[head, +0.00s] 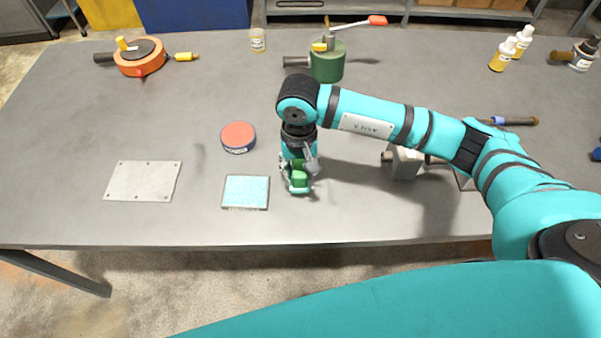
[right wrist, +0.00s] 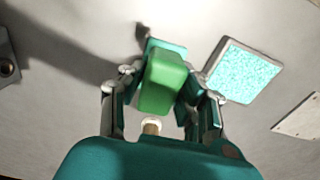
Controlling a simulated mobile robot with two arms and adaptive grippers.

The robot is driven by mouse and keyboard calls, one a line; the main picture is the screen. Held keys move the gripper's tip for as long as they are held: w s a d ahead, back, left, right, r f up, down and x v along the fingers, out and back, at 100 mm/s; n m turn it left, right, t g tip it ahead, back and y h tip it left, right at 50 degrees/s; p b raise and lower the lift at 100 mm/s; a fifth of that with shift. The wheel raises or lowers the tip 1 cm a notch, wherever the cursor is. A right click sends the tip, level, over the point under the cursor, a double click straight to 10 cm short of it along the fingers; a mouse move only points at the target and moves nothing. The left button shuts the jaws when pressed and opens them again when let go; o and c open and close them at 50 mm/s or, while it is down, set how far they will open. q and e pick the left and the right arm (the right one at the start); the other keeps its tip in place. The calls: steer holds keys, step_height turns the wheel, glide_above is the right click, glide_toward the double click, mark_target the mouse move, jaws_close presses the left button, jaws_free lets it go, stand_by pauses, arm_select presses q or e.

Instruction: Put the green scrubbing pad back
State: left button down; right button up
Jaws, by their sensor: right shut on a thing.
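My right gripper (head: 299,183) points down over the front middle of the table and is shut on the green scrubbing pad (head: 299,173). In the right wrist view the pad is a green block (right wrist: 163,82) with a teal underside, between the two fingers (right wrist: 164,95). The fingers hide part of its sides. I cannot tell exactly how high it is above the table. A flat square with a speckled light-blue face and grey rim (head: 246,191) lies just left of the gripper; it also shows in the right wrist view (right wrist: 243,70). My left gripper is not in view.
A red-topped round tin (head: 238,136) stands behind the blue square. A pale metal plate (head: 143,181) lies farther left. A green pot-like device with a red-tipped lever (head: 327,62) stands at the back. A grey block (head: 404,162) sits under my right arm. The left middle of the table (head: 100,120) is clear.

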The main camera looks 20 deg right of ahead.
mark_target(300, 166)
steer(key=f, duration=0.1)
steer(key=f+p, duration=0.1)
steer(key=f, duration=0.1)
steer(key=shift+w+d+f+p, duration=0.1)
steer(key=shift+w+d+p, duration=0.05)
steer(key=shift+d+p, duration=0.15)
steer(key=shift+a+f, duration=0.1)
steer(key=shift+f, duration=0.05)
steer(key=shift+f+b, duration=0.2)
steer(key=shift+b, duration=0.1)
steer(key=o, duration=1)
steer(key=shift+r, duration=0.1)
steer(key=shift+r, duration=0.1)
steer(key=shift+r, duration=0.2)
step_height(300, 166, up, 10)
steer(key=b, duration=0.3)
steer(key=shift+r, duration=0.85)
